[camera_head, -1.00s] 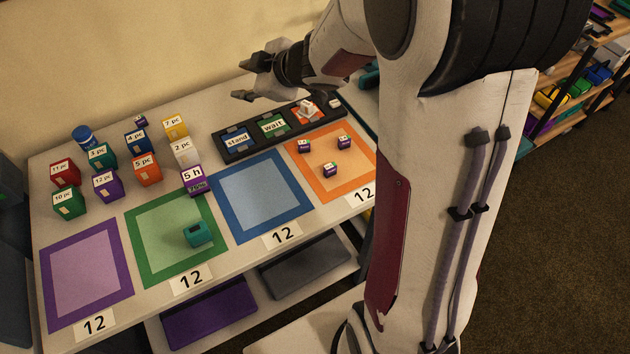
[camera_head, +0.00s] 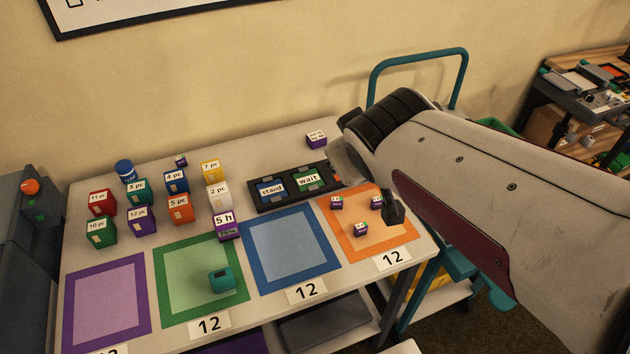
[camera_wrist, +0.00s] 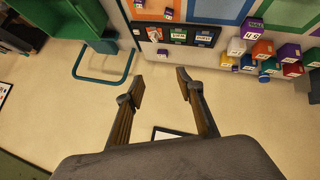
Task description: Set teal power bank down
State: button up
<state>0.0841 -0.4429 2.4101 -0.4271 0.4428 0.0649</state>
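In the head view my arm reaches in from the right, far from the power bank, and largely hides the gripper. The power bank does not show in the wrist view.
Purple-bordered (camera_head: 143,300), blue-bordered (camera_head: 295,284) and orange-bordered (camera_head: 341,239) mats flank the green one. Several labelled boxes stand behind; the purple "5 h" box (camera_head: 226,224) is nearest. A black tray (camera_head: 262,205) holds "stand" and "wait" cards. Small boxes sit on the orange mat.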

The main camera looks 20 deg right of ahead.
jog(key=s+a+f+m+g+y, duration=0.1)
jog(key=s+a, duration=0.3)
jog(key=s, duration=0.3)
jog(key=s+a+f+m+g+y, duration=0.1)
jog(key=s+a+f+g+y, duration=0.1)
jog(key=s, duration=0.5)
jog(key=shift+s+a, duration=0.25)
jog(key=shift+a, duration=0.65)
